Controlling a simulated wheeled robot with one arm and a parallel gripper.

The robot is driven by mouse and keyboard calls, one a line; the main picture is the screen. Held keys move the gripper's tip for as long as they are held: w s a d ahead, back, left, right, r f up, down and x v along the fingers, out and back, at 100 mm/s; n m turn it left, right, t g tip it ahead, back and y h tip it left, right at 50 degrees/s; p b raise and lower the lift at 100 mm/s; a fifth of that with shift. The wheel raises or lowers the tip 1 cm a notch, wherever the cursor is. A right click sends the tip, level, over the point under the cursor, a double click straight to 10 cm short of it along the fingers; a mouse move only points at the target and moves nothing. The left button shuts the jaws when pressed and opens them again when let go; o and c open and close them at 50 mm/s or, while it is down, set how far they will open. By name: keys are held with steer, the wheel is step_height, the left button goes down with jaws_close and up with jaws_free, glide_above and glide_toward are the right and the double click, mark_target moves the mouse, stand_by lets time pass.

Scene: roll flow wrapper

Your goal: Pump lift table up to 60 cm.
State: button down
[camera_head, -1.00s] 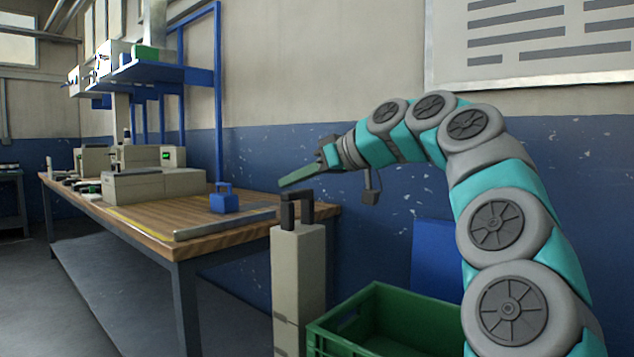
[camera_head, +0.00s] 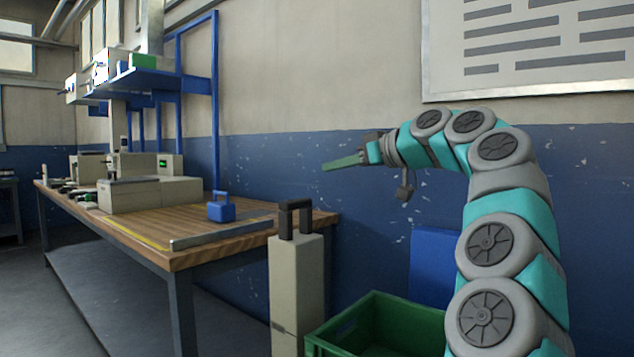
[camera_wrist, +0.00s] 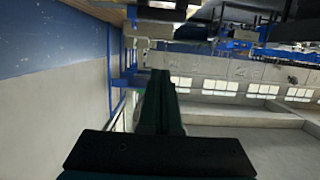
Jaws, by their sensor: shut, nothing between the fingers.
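My gripper (camera_head: 343,163) is at the end of my raised arm, in front of the blue and beige wall in the head view. Its long green fingers point left and are closed together with nothing between them. They also show in the wrist view (camera_wrist: 160,100), pressed together and dark. I cannot make out a lift table, its pump or a height scale in either view. The gripper is in the air above and right of a beige upright box (camera_head: 297,290) with a black handle, and touches nothing visible.
A wooden workbench (camera_head: 215,247) stands at left with several beige devices and a blue handled block (camera_head: 221,208). A blue shelf (camera_head: 165,78) rises behind it. A green crate (camera_head: 380,325) sits low in front of the wall, and a blue panel (camera_head: 434,258) stands behind it.

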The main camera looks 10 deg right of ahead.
steer(key=w+a+f, duration=0.5)
steer(key=w+f, duration=0.1)
steer(key=w, duration=0.1)
steer(key=shift+w+a+f, duration=0.15)
steer(key=shift+a, duration=0.1)
stand_by(0.5)
stand_by(0.3)
